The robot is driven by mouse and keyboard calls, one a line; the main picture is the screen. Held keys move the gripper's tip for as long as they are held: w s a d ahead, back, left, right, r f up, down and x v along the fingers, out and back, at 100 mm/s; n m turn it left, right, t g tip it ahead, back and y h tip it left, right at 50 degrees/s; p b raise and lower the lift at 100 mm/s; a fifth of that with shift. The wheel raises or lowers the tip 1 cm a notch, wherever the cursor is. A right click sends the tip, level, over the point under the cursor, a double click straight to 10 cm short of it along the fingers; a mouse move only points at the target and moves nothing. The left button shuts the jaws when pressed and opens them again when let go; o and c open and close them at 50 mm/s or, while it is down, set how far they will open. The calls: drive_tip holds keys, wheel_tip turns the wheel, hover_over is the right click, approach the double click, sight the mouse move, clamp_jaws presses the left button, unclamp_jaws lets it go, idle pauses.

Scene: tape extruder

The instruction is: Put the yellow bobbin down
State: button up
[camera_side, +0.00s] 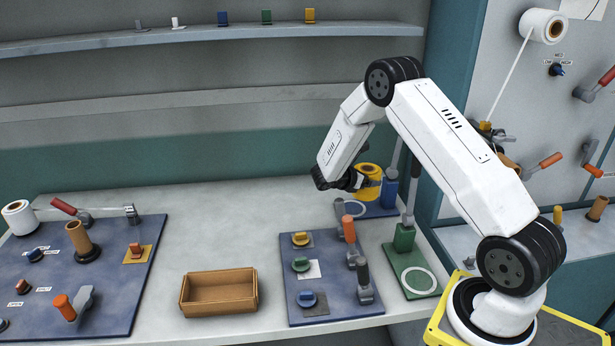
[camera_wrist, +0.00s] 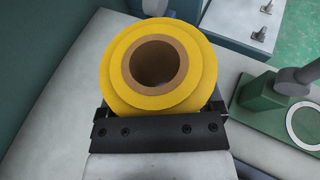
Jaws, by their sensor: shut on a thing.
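The yellow bobbin (camera_wrist: 119,72) has a brown core and fills the middle of the wrist view. My gripper (camera_wrist: 160,125) is shut on it. In the side view the yellow bobbin (camera_side: 369,171) is held at the end of my gripper (camera_side: 357,181), towards the back right of the table and in front of the teal back wall. The bobbin's underside is hidden, and I cannot tell how far it is above the table.
A blue stand (camera_side: 390,192) is close right of the bobbin, and a green one (camera_side: 404,238) is nearer the front. The blue panel (camera_side: 330,270) has several coloured knobs. A wooden box (camera_side: 219,292) sits front centre. The table's back middle (camera_side: 220,215) is clear.

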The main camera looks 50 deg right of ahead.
drive_tip(key=shift+w+d+f, duration=0.55)
drive_tip(key=shift+w+f, duration=0.35)
drive_tip(key=shift+f, duration=0.15)
drive_tip(key=shift+w+d+f, duration=0.6)
drive_tip(key=shift+w+f, duration=0.25)
drive_tip(key=shift+f, duration=0.15)
drive_tip(key=shift+w+d+f, duration=0.55)
drive_tip(key=shift+w+f, duration=0.35)
drive_tip(key=shift+f, duration=0.15)
drive_tip(key=shift+w+f, duration=0.1)
drive_tip(key=shift+f, duration=0.05)
drive_tip(key=shift+d+f, duration=0.1)
drive_tip(key=shift+f, duration=1.5)
drive_tip(key=shift+f, duration=0.15)
drive_tip(key=o, duration=1.1)
